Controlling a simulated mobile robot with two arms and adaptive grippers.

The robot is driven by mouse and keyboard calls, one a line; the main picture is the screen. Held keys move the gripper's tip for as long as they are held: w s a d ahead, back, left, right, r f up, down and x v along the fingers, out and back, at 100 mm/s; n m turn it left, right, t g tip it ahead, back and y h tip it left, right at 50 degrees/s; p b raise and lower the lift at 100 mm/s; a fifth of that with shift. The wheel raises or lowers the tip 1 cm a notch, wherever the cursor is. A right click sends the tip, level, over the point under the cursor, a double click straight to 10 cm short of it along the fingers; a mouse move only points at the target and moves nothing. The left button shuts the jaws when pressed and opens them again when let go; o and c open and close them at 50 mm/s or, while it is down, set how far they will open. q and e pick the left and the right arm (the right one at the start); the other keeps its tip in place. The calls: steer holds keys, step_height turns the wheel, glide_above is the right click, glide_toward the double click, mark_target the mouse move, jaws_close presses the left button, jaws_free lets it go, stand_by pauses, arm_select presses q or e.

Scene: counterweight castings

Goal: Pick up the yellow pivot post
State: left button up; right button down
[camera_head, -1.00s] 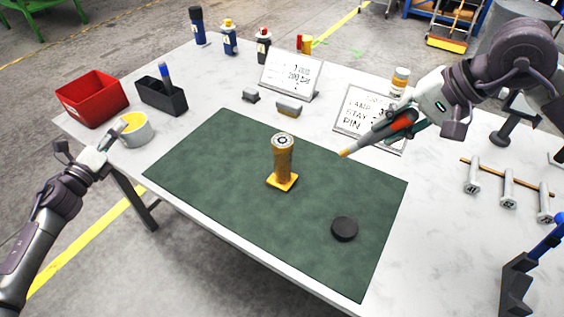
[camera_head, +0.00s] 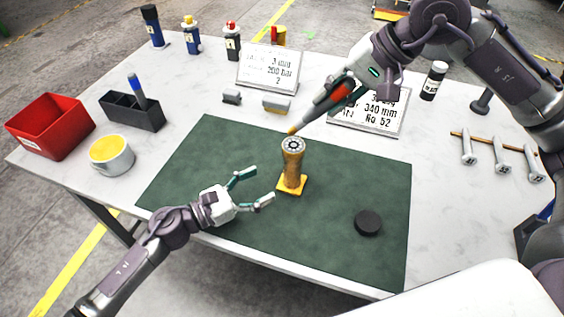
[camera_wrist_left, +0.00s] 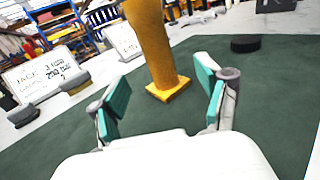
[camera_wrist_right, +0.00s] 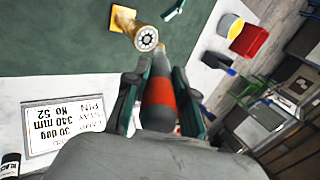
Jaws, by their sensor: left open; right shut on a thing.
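The yellow pivot post (camera_head: 291,165) stands upright on its square base on the green mat (camera_head: 215,150). It also shows in the left wrist view (camera_wrist_left: 153,45), between and beyond the fingers, and in the right wrist view (camera_wrist_right: 139,32). My left gripper (camera_head: 257,187) is open and empty, low over the mat just left of the post, its fingers pointing towards it. My right gripper (camera_head: 338,98) is shut on a dark tool with a red band and yellowish tip (camera_head: 313,112). That tip is close to the post's top; I cannot tell whether they touch.
A black puck (camera_head: 368,223) lies on the mat to the right. Two small blocks (camera_head: 276,104) and sign plates (camera_head: 268,68) stand behind the mat. A yellow-filled cup (camera_head: 110,155), a dark caddy (camera_head: 133,112) and a red bin (camera_head: 50,126) are at the left.

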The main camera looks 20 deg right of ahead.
mark_target(284, 169)
arm_select(q)
steer(key=x, duration=0.4)
steer(key=shift+d+r, duration=0.1)
steer(key=shift+d, duration=0.25)
steer(key=shift+w, duration=0.15)
steer(key=shift+w+d, duration=0.15)
steer(key=shift+d, duration=0.05)
steer(key=x, duration=0.3)
steer(key=shift+w+d+r+p, duration=0.15)
steer(key=shift+d+r+p, duration=0.05)
steer(key=shift+d+p, duration=0.15)
steer(key=shift+w+d+f, duration=0.1)
steer(key=shift+w+d, duration=0.1)
steer(key=shift+d, duration=0.3)
steer(key=shift+a, duration=0.15)
steer(key=shift+c, duration=1.2)
jaws_close()
